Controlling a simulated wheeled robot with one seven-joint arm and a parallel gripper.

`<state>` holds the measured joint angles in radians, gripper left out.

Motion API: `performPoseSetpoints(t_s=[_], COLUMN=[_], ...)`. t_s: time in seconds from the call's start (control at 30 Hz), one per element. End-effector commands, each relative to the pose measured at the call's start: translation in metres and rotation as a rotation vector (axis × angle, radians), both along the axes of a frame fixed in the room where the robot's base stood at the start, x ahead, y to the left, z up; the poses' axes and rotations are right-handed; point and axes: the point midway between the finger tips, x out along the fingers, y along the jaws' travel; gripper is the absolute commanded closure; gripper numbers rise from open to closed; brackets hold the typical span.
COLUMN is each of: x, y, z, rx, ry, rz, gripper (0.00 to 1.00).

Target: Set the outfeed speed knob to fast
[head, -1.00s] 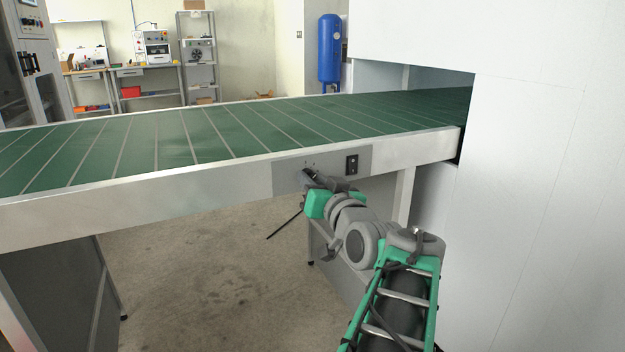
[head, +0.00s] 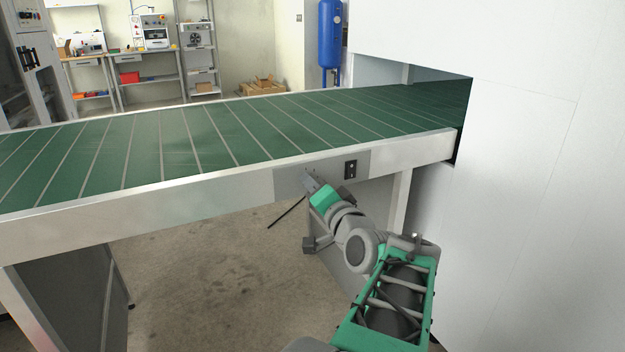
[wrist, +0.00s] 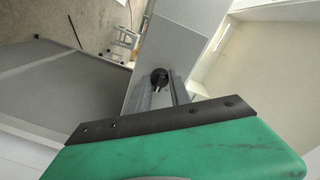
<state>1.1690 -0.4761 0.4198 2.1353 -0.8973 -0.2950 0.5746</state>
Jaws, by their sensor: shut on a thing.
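The outfeed speed knob (wrist: 159,77) is a small round black knob on the grey panel (wrist: 186,48) in the wrist view. My gripper (wrist: 163,88) is shut on the knob, with its fingers on either side of it. In the head view my gripper (head: 308,181) reaches the grey panel (head: 285,184) on the conveyor's side rail. The knob is hidden behind my gripper there. I cannot read the knob's pointer or any scale marks.
The green conveyor belt (head: 150,145) runs above, empty. A white machine housing (head: 530,180) stands close on the right. Open floor (head: 200,270) lies below the conveyor.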

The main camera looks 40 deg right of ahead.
Motion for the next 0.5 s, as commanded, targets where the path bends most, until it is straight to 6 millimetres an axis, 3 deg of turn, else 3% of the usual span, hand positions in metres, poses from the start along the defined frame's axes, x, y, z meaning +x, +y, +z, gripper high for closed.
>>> performPoseSetpoints(t_s=[0.5], x=[-0.0002], y=[-0.0005], z=[-0.0009], rx=[0.061], ry=[-0.017], rz=[-0.001], gripper=[1.0])
